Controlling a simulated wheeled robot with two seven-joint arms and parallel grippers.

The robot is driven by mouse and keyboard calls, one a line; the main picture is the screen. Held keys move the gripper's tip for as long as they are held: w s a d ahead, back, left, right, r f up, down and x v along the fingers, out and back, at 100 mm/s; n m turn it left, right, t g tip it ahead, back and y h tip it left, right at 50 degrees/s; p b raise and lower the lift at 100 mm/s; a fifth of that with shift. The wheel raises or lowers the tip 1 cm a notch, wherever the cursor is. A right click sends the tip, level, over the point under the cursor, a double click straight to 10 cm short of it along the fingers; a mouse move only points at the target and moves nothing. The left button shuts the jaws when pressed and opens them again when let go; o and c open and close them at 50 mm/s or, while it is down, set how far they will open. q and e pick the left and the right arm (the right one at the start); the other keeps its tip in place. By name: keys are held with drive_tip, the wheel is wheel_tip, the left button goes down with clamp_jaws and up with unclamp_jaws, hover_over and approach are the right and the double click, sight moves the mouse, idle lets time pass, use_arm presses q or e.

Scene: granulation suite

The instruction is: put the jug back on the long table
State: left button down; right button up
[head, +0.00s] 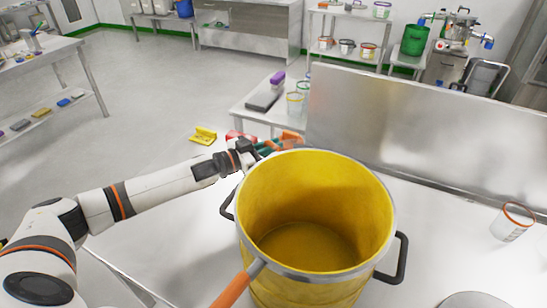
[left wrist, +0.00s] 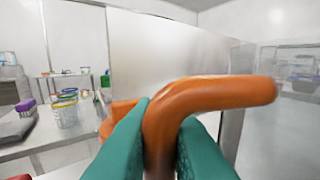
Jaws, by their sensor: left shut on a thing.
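My left gripper (head: 268,147), with green fingers, is just beyond the far left rim of a big yellow pot. It is shut on an orange curved handle (left wrist: 205,98), which stands between the two fingers in the left wrist view. The handle appears to belong to the orange jug (head: 291,138); most of the jug's body is hidden. A long white table (head: 22,68) with a lower shelf stands at the far left. I cannot tell whether this is the task's long table. My right gripper is not in view.
The yellow pot (head: 262,200) fills the near middle, with black side handles and an orange-handled tool at its rim. A clear orange-rimmed beaker (head: 512,222) stands right. A steel panel (head: 400,125) rises behind. A yellow item (head: 203,135) lies left of my gripper.

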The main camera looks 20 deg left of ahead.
use_arm(q)
wheel_tip(320, 180, down, 4)
drive_tip(key=shift+r, duration=0.25)
drive_tip(key=shift+f, duration=0.1)
drive_tip(key=c, duration=1.5)
unclamp_jaws()
drive_tip(key=shift+o, duration=0.2)
drive_tip(key=b+v, duration=0.1)
drive_tip(key=v, duration=1.1)
